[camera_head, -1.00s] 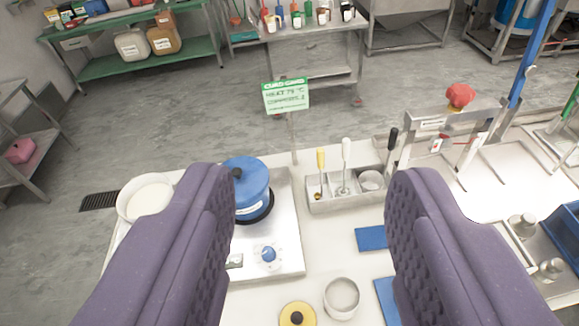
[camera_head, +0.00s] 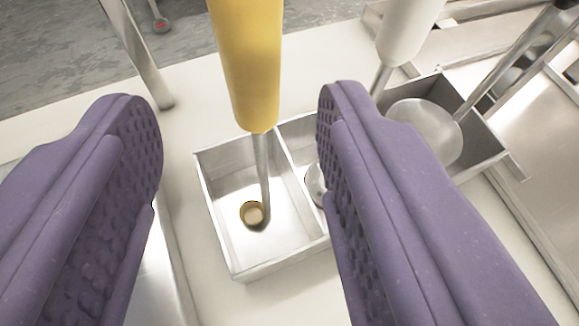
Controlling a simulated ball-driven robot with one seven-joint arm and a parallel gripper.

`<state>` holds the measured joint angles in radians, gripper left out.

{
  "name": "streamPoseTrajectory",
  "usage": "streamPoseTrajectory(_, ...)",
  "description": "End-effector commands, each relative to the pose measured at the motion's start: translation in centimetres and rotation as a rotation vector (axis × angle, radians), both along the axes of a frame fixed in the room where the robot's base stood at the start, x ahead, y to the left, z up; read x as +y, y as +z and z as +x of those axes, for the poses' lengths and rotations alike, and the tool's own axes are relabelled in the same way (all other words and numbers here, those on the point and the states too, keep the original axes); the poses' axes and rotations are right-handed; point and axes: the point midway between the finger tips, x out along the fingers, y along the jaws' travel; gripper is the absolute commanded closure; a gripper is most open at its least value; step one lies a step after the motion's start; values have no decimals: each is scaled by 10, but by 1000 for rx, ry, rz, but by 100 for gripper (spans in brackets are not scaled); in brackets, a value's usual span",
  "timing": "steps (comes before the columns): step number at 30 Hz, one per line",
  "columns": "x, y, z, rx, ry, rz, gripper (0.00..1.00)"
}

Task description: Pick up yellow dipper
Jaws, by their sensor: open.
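The yellow dipper (camera_head: 250,70) stands tilted in the left compartment of a metal tray (camera_head: 222,228). Its thick yellow handle rises out of the top of the picture. Its thin metal shaft runs down to a small cup on the compartment floor. My gripper (camera_head: 240,150) is open, with one purple padded finger left of the dipper and the other right of it. The handle shows between the fingers but farther ahead, with clear gaps on both sides. Neither finger appears to touch it. The right finger hides part of the tray's middle.
A white-handled tool (camera_head: 408,30) stands in the tray just right of the dipper, close to my right finger. A dark-handled tool (camera_head: 555,20) leans farther right. A metal post (camera_head: 140,55) stands at the upper left.

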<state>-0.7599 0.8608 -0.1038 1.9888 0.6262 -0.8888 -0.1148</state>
Motion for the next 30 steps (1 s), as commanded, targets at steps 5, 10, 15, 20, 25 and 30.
streamPoseTrajectory(5,1,-10,22,-3,-3,0,48)
streamPoseTrajectory(10,1,-19,49,-2,-2,0,48)
streamPoseTrajectory(15,4,-25,68,-1,-2,2,48)
streamPoseTrajectory(20,4,-24,70,-1,-1,1,48)
streamPoseTrajectory(25,4,-24,70,-1,-1,1,69)
streamPoseTrajectory(30,4,-24,70,-1,-2,2,100)
